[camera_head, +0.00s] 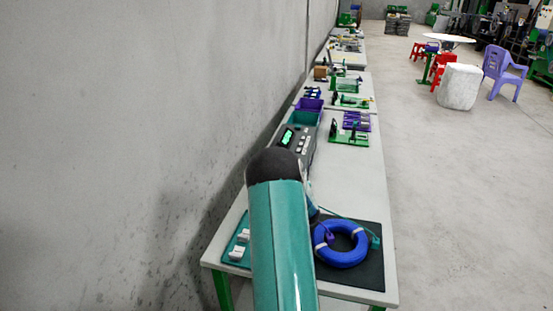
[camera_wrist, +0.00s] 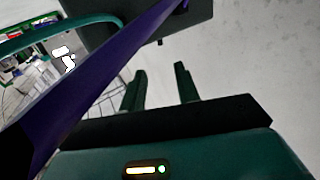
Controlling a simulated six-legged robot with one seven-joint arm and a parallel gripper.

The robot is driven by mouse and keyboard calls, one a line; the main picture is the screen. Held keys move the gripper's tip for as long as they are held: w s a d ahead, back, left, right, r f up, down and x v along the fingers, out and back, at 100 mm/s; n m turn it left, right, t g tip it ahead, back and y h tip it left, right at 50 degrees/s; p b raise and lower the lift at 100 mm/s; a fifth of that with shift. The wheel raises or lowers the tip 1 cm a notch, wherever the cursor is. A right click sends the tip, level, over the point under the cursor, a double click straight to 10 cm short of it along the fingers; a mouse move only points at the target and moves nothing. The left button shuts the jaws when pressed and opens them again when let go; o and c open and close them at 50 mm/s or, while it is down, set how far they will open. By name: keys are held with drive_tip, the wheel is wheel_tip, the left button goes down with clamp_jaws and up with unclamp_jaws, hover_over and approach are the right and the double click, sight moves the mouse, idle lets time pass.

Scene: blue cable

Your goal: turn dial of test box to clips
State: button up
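The test box (camera_head: 297,140) is a dark grey box with a lit green display and pale buttons. It stands on the table beyond my arm in the head view, and my arm hides its near end. I cannot make out the dial or its setting. My gripper (camera_wrist: 159,74) shows two dark green fingers spread apart in the wrist view, with nothing visible between them. The head view mostly hides the gripper behind my arm. The test box is not identifiable in the wrist view.
A blue cable coil (camera_head: 341,246) with a teal lead lies on a black mat (camera_head: 368,275) at the table's near end. A teal board with white parts (camera_head: 238,252) is left of my arm. Purple and green bins (camera_head: 306,110) stand behind the box. A wall borders the left.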

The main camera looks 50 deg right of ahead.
drive_tip(key=x, duration=1.3)
drive_tip(key=shift+w+r, duration=0.1)
drive_tip(key=shift+w, duration=0.1)
clamp_jaws()
